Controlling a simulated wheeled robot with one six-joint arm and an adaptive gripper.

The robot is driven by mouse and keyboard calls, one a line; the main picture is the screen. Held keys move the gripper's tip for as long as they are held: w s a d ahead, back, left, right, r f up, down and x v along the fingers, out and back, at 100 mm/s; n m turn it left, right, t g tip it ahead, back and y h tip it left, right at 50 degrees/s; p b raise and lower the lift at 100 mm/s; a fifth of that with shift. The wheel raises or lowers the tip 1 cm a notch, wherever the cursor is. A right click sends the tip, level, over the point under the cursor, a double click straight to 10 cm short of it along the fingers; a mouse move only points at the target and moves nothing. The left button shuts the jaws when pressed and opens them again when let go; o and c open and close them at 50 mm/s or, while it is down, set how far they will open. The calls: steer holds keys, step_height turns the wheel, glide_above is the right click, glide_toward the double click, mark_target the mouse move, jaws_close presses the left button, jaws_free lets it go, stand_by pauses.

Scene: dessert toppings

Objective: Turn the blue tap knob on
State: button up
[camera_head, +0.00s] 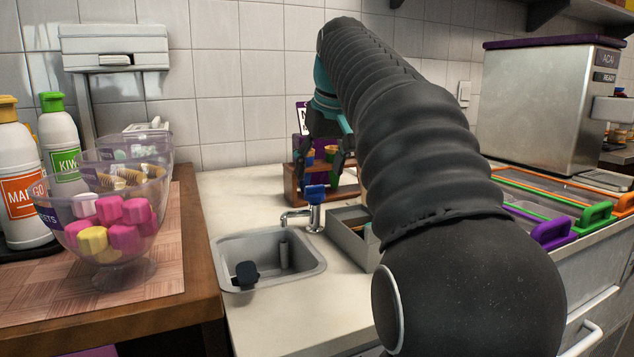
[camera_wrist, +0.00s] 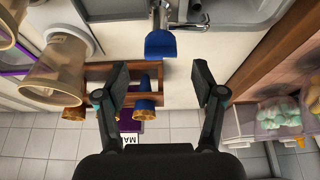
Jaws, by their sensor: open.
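The blue tap knob (camera_head: 315,193) sits on top of a chrome tap (camera_head: 314,217) at the back right of the sink. It also shows in the wrist view (camera_wrist: 160,44), near the top middle, beyond the fingertips and roughly centred between them. My gripper (camera_head: 325,160) is above and behind the knob in the head view. In the wrist view its two dark fingers (camera_wrist: 160,72) are spread apart, with nothing held between them. The gripper is apart from the knob.
A wooden rack (camera_head: 293,190) with coloured items stands behind the tap, close to my gripper. The sink (camera_head: 225,262) holds a dark object (camera_head: 246,275). A grey bin (camera_head: 350,240) is right of the tap. Glass bowls (camera_head: 125,235) of toppings stand left.

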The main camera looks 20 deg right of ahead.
mark_target(315, 186)
steer(key=shift+x, duration=1.8)
steer(key=c, duration=1.1)
